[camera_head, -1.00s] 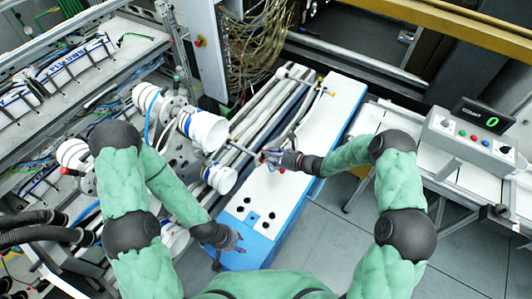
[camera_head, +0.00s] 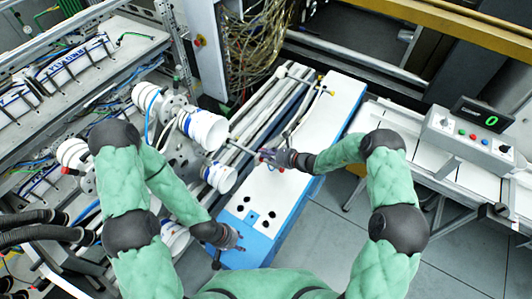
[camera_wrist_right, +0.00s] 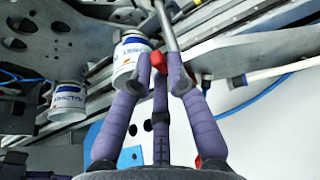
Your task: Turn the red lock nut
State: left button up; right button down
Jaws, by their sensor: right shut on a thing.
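The red lock nut (camera_wrist_right: 159,62) sits on a metal rod (camera_wrist_right: 167,25) between the purple-grey fingers of my right gripper (camera_wrist_right: 160,70) in the right wrist view. The right gripper is shut on it; the fingers hide part of the nut. In the head view my right gripper (camera_head: 268,157) is at the end of the rod (camera_head: 242,147), above the white top of the blue-edged unit. My left gripper (camera_head: 229,250) is open and empty over the near blue end of that unit, well apart from the nut.
White label rolls (camera_head: 204,130) stand left of the rod, and another roll (camera_head: 219,178) is below it. A control box (camera_head: 468,138) with a green 0 stands at the right.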

pick_arm(q)
jog(key=shift+f, duration=0.15)
pick_arm(e)
jog(key=shift+w+d, duration=0.1)
pick_arm(q)
jog(key=shift+f+b, duration=1.3)
jog(key=shift+b, duration=0.15)
jog(key=shift+f+b, duration=1.25)
pick_arm(e)
jog(key=shift+w+d+f+m+g+y, duration=0.2)
jog(key=shift+w+d+m+g+y, duration=0.25)
jog(key=shift+m, duration=0.3)
jog(key=shift+w+d+f+m+g+y, duration=0.2)
jog(key=shift+w+m+g+y, duration=0.1)
jog(key=shift+w+m, duration=0.4)
jog(key=shift+w+d+f+m+g+y, duration=0.15)
jog(key=shift+w+d+m+g+y, duration=0.25)
jog(key=shift+m, duration=0.45)
jog(key=c, duration=1.2)
grip_release()
jog(key=v, duration=1.2)
